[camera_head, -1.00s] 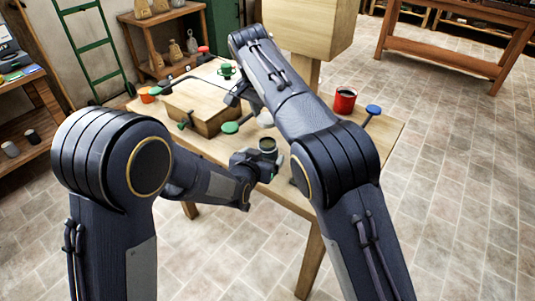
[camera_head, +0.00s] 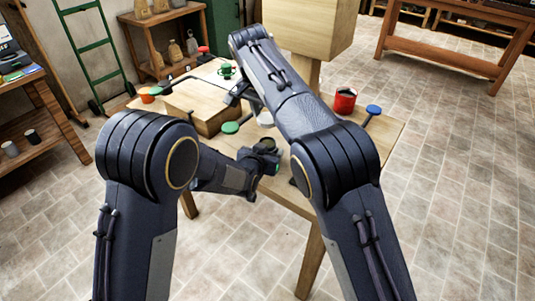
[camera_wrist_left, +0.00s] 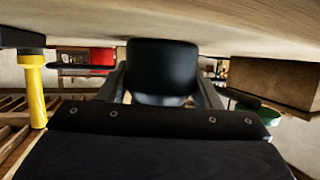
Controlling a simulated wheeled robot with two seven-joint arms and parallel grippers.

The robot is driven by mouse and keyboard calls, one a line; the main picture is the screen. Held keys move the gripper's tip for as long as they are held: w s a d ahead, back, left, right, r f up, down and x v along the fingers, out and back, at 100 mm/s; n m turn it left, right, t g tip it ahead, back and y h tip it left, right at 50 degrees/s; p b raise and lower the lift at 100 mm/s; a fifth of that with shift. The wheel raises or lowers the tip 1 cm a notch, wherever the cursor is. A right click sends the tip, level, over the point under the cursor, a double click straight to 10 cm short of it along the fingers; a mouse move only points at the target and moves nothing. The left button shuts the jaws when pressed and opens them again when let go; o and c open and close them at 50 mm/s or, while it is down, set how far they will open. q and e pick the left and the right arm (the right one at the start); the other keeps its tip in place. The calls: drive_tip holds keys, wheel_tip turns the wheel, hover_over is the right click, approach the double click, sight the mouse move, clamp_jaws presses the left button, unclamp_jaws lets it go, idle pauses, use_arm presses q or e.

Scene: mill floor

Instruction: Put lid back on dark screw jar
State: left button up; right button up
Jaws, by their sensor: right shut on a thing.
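The dark jar (camera_head: 265,146) stands upright near the table's front edge, with a dull greenish round top. In the left wrist view it is a black shape (camera_wrist_left: 162,72) between my fingers. My left gripper (camera_head: 264,154) is around it, one finger on each side, with little or no visible gap. My right gripper (camera_head: 237,94) is farther back over the table, largely covered by my right arm. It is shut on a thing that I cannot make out. I cannot identify the jar's lid in these views.
A wooden box (camera_head: 205,104) stands left on the table (camera_head: 385,140). A green knob-like piece (camera_head: 230,127) lies before it. A red cup (camera_head: 344,100) and a blue-topped piece (camera_head: 373,110) are at the right. A large wooden block (camera_head: 310,28) rises behind.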

use_arm(q)
drive_tip(key=c, duration=0.6)
use_arm(e)
hover_over(268, 143)
drive_tip(key=shift+s+a+f, duration=0.1)
drive_tip(key=shift+s+f, duration=0.05)
drive_tip(key=shift+f, duration=0.7)
drive_tip(key=shift+s+a+f, duration=0.1)
drive_tip(key=shift+s+f, duration=0.05)
drive_tip(key=shift+f, duration=0.65)
drive_tip(key=shift+s+a+f, duration=0.1)
drive_tip(key=shift+s+f, duration=0.05)
drive_tip(key=shift+f, duration=0.7)
drive_tip(key=shift+x, duration=0.9)
drive_tip(key=shift+s+f, duration=0.2)
drive_tip(key=shift+f, duration=0.35)
use_arm(q)
clamp_jaws()
use_arm(e)
drive_tip(key=shift+a, duration=0.1)
drive_tip(key=shift+w+m+h, duration=0.1)
drive_tip(key=shift+m+h, duration=0.3)
drive_tip(key=shift+m, duration=1.3)
